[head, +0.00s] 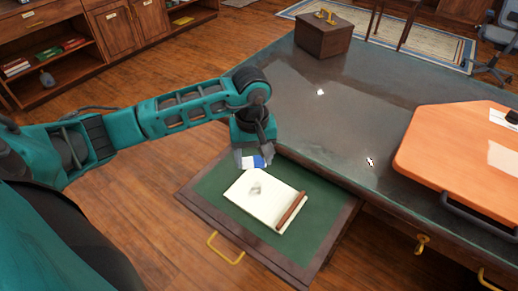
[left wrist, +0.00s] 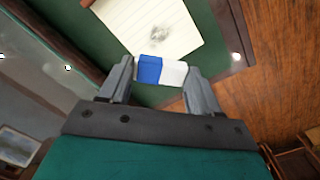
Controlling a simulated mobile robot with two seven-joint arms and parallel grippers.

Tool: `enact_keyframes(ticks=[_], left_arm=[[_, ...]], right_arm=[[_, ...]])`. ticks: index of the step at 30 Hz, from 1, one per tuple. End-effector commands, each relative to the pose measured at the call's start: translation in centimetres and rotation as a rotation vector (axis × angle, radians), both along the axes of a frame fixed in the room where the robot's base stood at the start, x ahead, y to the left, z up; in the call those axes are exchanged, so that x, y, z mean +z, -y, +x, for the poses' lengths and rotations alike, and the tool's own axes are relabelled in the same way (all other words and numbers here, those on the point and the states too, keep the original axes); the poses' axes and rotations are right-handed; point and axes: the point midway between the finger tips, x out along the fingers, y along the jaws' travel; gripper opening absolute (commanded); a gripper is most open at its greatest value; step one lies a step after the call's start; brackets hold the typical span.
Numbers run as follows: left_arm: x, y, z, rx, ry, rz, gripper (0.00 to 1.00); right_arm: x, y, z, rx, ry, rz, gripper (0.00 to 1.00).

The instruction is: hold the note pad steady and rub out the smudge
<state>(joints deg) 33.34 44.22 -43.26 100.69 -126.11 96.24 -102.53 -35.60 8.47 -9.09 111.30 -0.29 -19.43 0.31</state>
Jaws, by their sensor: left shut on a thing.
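The note pad (head: 263,203) is cream with a brown strip (head: 291,211) along one edge, and lies on the green lining of an open drawer (head: 212,196). A grey smudge (head: 255,188) marks its page; the smudge also shows in the left wrist view (left wrist: 160,35). My left gripper (head: 255,160) is shut on a blue and white eraser (left wrist: 150,70), held near the end of the pad closest to the desk. I cannot tell whether the eraser touches anything below. My right gripper is in neither view.
The dark desk top (head: 330,110) extends behind the drawer, with a wooden box (head: 322,38) at its far end. An orange board (head: 450,150) lies at the right. The drawer has raised wooden sides and a brass handle (head: 226,249).

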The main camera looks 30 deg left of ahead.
Motion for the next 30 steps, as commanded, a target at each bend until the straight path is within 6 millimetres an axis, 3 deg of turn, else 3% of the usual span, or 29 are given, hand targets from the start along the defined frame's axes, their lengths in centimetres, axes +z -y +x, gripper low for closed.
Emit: enact_keyframes(ticks=[11, 24, 30], left_arm=[[-0.9, -0.3, -0.2, 0.021, -0.001, 0.004, 0.38], [-5.2, -0.3, -0.2, 0.019, -0.001, 0.003, 0.38], [-6.0, -0.3, -0.1, 0.019, 0.000, 0.004, 0.38]], right_arm=[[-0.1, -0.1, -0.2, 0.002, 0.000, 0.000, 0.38], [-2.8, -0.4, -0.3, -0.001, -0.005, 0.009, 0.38], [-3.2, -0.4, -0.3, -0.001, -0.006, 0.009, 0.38]])
